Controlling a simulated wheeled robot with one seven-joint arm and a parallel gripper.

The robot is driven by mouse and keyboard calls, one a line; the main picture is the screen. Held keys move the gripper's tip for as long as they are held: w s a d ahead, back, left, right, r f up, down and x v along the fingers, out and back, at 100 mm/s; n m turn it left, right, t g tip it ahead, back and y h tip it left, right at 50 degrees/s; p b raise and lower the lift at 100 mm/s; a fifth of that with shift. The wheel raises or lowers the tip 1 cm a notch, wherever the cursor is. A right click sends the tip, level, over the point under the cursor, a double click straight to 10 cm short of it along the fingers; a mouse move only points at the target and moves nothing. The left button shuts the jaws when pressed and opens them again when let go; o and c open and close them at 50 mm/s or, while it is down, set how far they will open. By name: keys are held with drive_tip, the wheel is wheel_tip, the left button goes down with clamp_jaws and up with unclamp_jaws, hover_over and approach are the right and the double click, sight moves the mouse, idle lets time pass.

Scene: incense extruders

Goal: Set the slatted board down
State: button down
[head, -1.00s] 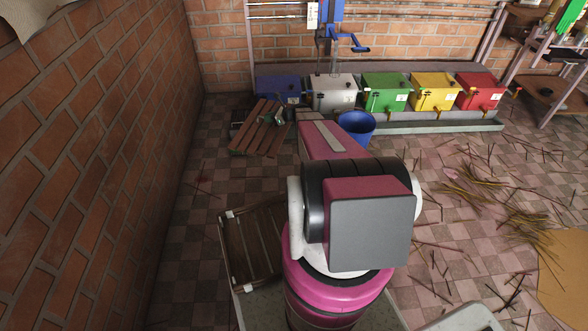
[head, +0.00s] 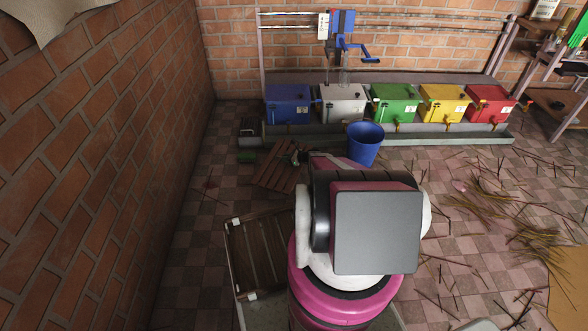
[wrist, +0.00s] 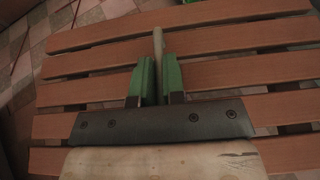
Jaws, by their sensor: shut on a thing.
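The brown slatted board (head: 271,177) lies ahead of my arm in the head view, left of the blue bucket, low over the tiled floor. In the wrist view the board's slats (wrist: 230,72) span most of the picture. My gripper (wrist: 159,78) has green fingers shut on the board's narrow middle batten. In the head view my arm hides part of the board and most of the gripper. I cannot tell whether the board touches the floor.
A blue bucket (head: 365,144) stands right of the board. Behind are a blue box (head: 288,104), other coloured boxes and a long trough (head: 450,138). A brick wall (head: 90,150) is at left. A dark slatted frame (head: 256,256) is nearer me. Sticks litter the right floor.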

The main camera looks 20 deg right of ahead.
drive_tip(key=d+f, duration=0.2)
drive_tip(key=d, duration=0.1)
drive_tip(key=s+d+f, duration=0.1)
drive_tip(key=d+f, duration=0.1)
drive_tip(key=d, duration=0.2)
drive_tip(key=d+f, duration=0.2)
drive_tip(key=d, duration=0.1)
drive_tip(key=shift+s+d+f, duration=0.15)
drive_tip(key=shift+d, duration=0.2)
drive_tip(key=shift+f, duration=2)
drive_tip(key=shift+f, duration=0.1)
drive_tip(key=c, duration=1.2)
unclamp_jaws()
drive_tip(key=shift+f, duration=0.1)
